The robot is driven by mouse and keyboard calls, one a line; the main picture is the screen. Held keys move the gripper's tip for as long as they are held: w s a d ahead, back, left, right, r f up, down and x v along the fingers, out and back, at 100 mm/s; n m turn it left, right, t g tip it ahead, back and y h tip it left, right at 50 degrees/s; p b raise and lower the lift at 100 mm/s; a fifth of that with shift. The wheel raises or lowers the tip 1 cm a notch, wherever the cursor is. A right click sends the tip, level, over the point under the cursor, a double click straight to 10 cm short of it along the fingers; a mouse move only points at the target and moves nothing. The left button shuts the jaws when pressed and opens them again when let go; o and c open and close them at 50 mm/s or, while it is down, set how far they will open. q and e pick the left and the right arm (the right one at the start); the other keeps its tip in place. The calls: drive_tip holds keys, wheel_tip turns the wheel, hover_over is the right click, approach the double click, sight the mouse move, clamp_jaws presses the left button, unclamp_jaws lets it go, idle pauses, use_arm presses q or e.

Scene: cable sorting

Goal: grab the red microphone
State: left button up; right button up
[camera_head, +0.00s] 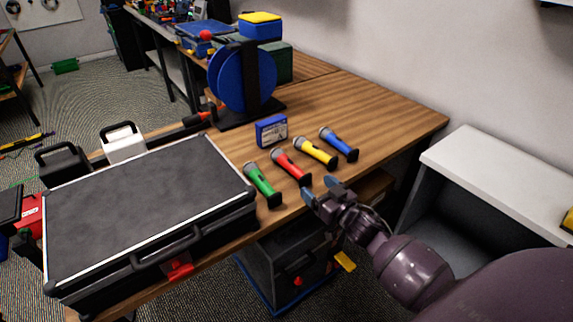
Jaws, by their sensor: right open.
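The red microphone (290,167) lies on the wooden table, between a green microphone (262,184) on its left and a yellow microphone (316,151) on its right. A blue microphone (339,144) lies farthest right in the row. My right gripper (319,190) is open, close to the near end of the red microphone at the table's front edge. I see nothing between its fingers, and whether a finger touches the microphone is unclear. My left gripper is not in view.
A large black case (150,210) fills the table's left side. A small blue box (271,131) stands behind the microphones, and a blue cable reel (245,78) stands farther back. The table's right part (385,115) is clear. A grey cabinet (500,170) stands at the right.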

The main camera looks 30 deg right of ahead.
sight(308, 177)
drive_tip(key=shift+w+b, duration=0.35)
drive_tip(key=shift+w, duration=2.85)
drive_tip(key=c, duration=1.2)
drive_tip(key=shift+r, duration=0.1)
